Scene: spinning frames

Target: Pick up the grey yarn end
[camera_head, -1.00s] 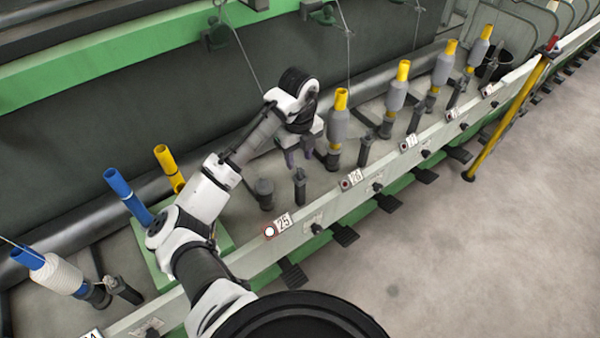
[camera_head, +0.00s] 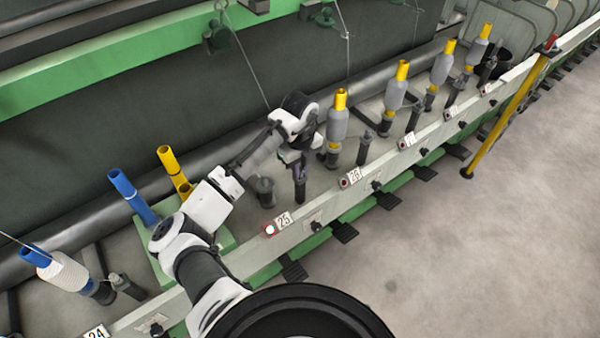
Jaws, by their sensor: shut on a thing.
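My gripper (camera_head: 298,168) is low behind the rail at station 25, fingers pointing down. Its fingers are together at the top of a short dark post (camera_head: 300,188). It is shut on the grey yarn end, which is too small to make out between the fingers. A thin grey yarn (camera_head: 250,75) runs from a dark green guide overhead down towards my wrist, where the arm hides it.
Yellow tubes with grey yarn, such as this bobbin (camera_head: 338,122), stand in a row to the right. An empty blue tube (camera_head: 130,196) and a yellow tube (camera_head: 173,170) stand left of my arm. A white-wound bobbin (camera_head: 63,272) is at lower left.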

